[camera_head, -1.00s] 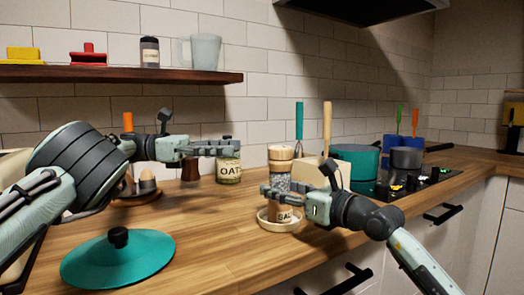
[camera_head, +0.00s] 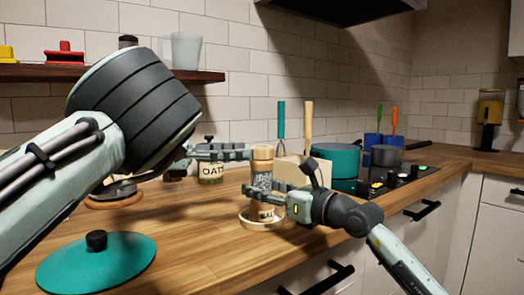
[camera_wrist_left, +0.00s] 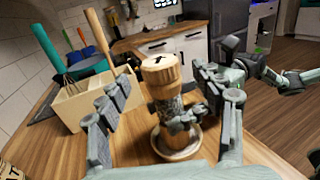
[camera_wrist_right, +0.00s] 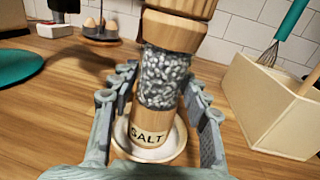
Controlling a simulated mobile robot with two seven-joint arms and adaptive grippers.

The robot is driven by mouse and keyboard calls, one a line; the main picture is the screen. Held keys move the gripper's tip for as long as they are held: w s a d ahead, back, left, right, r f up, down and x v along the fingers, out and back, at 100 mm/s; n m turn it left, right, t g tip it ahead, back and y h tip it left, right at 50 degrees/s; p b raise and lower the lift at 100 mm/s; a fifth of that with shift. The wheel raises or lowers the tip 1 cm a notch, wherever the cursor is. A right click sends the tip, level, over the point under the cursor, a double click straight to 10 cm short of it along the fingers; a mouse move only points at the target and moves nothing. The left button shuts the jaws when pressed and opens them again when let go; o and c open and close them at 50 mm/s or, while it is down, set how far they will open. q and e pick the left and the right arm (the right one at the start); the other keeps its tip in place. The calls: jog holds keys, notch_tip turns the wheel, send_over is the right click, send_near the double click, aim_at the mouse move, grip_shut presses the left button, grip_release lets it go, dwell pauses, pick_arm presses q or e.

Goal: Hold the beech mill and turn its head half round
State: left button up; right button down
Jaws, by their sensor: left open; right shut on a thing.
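The beech mill (camera_head: 262,165) stands upright on a pale round dish (camera_head: 249,222). It has a wooden head, a clear middle with pale grains and a wooden foot labelled SALT. My right gripper (camera_head: 256,189) is shut on the mill's body below the head; in the right wrist view its fingers stand either side of the mill (camera_wrist_right: 165,78). My left gripper (camera_head: 246,153) is open at about head height. In the left wrist view its fingers are spread either side of the mill's head (camera_wrist_left: 162,76), which bears a dark arrow mark on top. I see no finger contact there.
A box (camera_head: 290,170) with a whisk and a wooden-handled tool stands just behind the mill. An oats jar (camera_head: 211,172) is behind my left gripper. A teal lid (camera_head: 97,262) lies at front left. Teal and grey pots (camera_head: 336,159) stand farther right by the hob.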

aim_at(262, 146)
pick_arm(q)
jog(key=shift+x, duration=2.8)
jog(key=c, duration=1.2)
jog(key=shift+w+a+r+m+g+h, duration=0.1)
jog(key=shift+m+g+h, duration=0.05)
jog(key=shift+m+g, duration=1.15)
jog(key=shift+w+a+r+m+g+h, duration=0.15)
jog(key=shift+m+g, duration=0.65)
jog(key=shift+g, duration=1)
jog(key=shift+s+f, duration=0.1)
jog(key=shift+s+d+m+g, duration=0.15)
jog(key=shift+m+g, duration=0.15)
jog(key=shift+g, duration=0.4)
jog(key=o, duration=1.2)
jog(key=shift+f, duration=0.15)
jog(key=shift+s, duration=0.1)
